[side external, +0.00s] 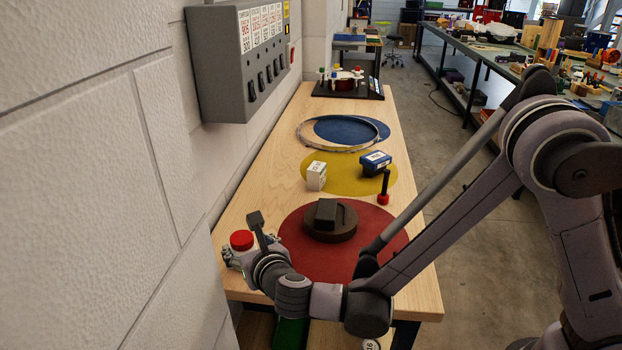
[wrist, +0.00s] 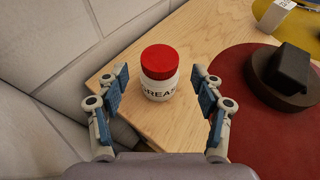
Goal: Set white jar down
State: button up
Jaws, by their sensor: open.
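The white jar (wrist: 158,88) has a red lid and dark lettering on its side. It stands upright on the wooden bench (wrist: 150,122), near the corner by the wall. My gripper (wrist: 162,82) is open, with one blue-padded finger on each side of the jar and visible gaps between the pads and the jar. In the side external view the jar's red lid (side external: 242,240) shows at the bench's near left edge. My gripper (side external: 238,256) is around it there, and my wrist hides part of the jar.
A dark round block (side external: 330,226) sits on the red disc (side external: 385,230) to the right. Behind are a white box (side external: 316,176), a blue-and-black box (side external: 374,163) and a red-based black post (side external: 384,188) by the yellow disc. A grey switch box (side external: 222,75) hangs on the left wall.

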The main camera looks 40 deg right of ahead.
jog(key=s+d+r+m+g, duration=0.2)
jog(key=s+d+r+m, duration=0.15)
jog(key=d+m, duration=0.45)
jog(key=s+d+r+m+g, duration=0.2)
jog(key=s+d+m, duration=0.2)
jog(key=d+m, duration=0.35)
jog(key=s+d+m+g+y, duration=0.1)
jog(key=s+d+m, duration=0.8)
jog(key=m, duration=1)
jog(key=s+g, duration=0.1)
jog(key=s, duration=0.3)
jog(key=shift+s+d+y, duration=0.15)
jog(key=shift+s+y, duration=0.25)
